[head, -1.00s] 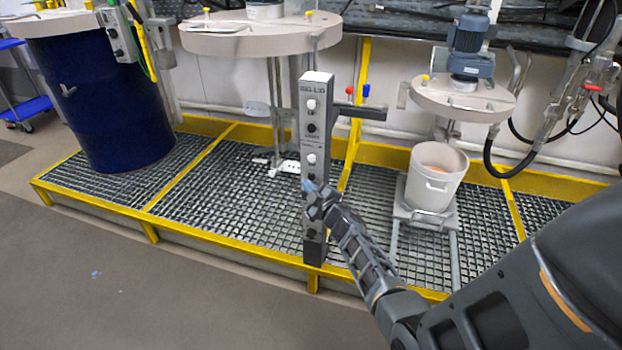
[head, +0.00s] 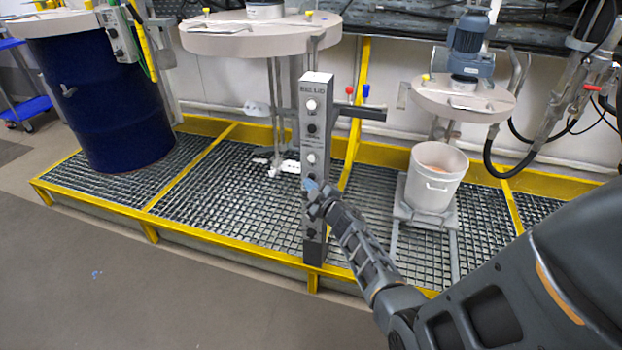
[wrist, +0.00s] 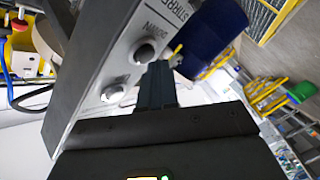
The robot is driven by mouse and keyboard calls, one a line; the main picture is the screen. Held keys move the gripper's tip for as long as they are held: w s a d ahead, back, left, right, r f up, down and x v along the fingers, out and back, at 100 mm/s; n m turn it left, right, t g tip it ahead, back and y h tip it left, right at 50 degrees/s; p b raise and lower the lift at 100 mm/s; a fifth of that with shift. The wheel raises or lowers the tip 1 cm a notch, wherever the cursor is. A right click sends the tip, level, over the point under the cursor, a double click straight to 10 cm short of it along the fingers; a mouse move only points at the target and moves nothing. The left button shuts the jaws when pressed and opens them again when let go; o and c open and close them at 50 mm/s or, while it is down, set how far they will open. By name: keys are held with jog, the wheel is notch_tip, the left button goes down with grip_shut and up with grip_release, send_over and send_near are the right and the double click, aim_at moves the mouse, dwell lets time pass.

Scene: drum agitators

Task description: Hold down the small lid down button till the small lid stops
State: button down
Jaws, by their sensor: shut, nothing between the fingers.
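The control post (head: 318,135) stands upright at the front of the platform, with a column of buttons on its face. My gripper (head: 313,188) is shut and empty, its tip at the lower part of that face and hiding the button there. The small lid (head: 463,98), with a blue motor (head: 470,50) on top, is above and apart from the white bucket (head: 434,178).
A large round lid (head: 262,36) hangs over the grating behind the post. A dark blue drum (head: 100,105) stands at left. The yellow-edged grating (head: 215,185) is raised from the floor. Hoses and valves (head: 590,75) are at right. The floor at front left is clear.

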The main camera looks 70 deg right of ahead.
jog(key=shift+d, duration=0.5)
dwell(3.5)
jog(key=shift+a, duration=0.1)
dwell(3.3)
jog(key=shift+a, duration=0.85)
